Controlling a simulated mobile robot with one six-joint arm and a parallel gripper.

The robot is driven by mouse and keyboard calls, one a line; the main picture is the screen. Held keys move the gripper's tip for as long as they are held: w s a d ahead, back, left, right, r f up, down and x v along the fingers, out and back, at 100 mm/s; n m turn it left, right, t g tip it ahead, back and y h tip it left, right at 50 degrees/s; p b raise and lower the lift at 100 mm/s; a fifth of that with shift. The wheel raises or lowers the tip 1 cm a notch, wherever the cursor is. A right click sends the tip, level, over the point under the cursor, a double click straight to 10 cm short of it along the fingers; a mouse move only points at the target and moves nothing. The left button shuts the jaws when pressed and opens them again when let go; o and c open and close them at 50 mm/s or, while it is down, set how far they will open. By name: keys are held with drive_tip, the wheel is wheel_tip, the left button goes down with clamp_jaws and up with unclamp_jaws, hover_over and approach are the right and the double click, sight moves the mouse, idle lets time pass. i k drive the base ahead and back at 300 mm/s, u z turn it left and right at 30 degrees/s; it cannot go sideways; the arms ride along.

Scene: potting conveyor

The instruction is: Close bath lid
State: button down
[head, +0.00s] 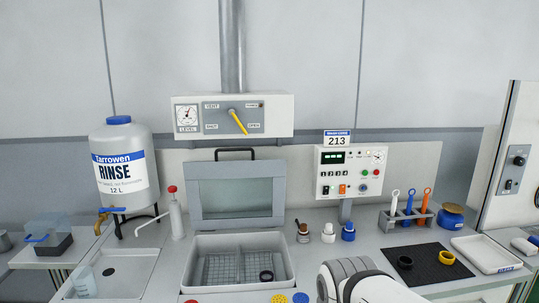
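The bath (240,290) is a light grey rectangular basin on the counter, just left of the middle in the head view. Its lid (237,198) stands raised, nearly upright, along the back of the bath. The lid has a grey frame, a clear window and a black handle (235,151) on its top edge. Inside the open bath are a wire rack (222,268) and a small dark ring (266,276). Part of my arm shows at the bottom, right of the bath. My gripper is not in view.
Small bottles (328,233) stand right of the bath, near the control box (349,172). A white pump bottle (175,213) and a sink (117,270) are on the left. A yellow-handled vent panel (233,115) hangs above the lid. The space directly above the bath looks clear.

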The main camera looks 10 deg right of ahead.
sight(275, 168)
drive_tip(key=i, duration=1)
drive_tip(key=z, duration=0.05)
